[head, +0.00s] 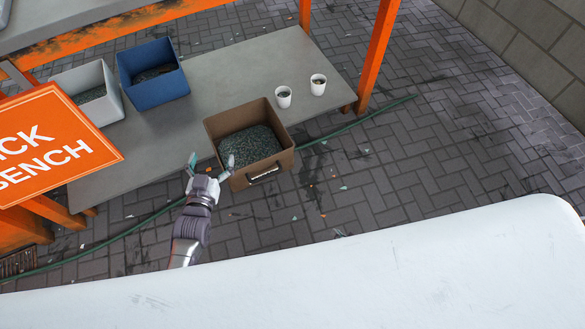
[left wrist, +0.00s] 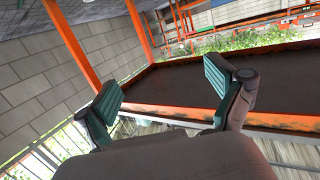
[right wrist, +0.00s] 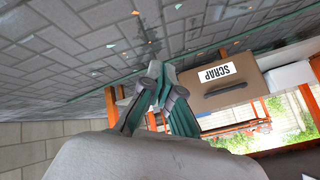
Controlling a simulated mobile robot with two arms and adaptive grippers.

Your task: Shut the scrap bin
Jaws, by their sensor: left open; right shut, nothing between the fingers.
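The brown scrap bin (head: 213,128) stands open-topped at the front edge of the low grey shelf and juts past it. It is partly filled with dark green-grey scraps (head: 250,145). Its front, with a dark handle, faces me. The right wrist view shows that brown front (right wrist: 255,92) upside down, with a white SCRAP label. My left gripper (head: 209,163) is open and empty beside the bin's left front corner. The left wrist view also shows its spread fingers (left wrist: 172,95). My right gripper (right wrist: 166,100) is shut and empty, apart from the bin front; the head view does not show it.
A blue bin (head: 152,88) and a grey-white bin (head: 112,105) stand on the shelf at left. Two white cups (head: 283,98) stand right of the scrap bin. An orange sign (head: 50,145) covers the shelf's left part. A green hose (head: 350,126) crosses the paved floor.

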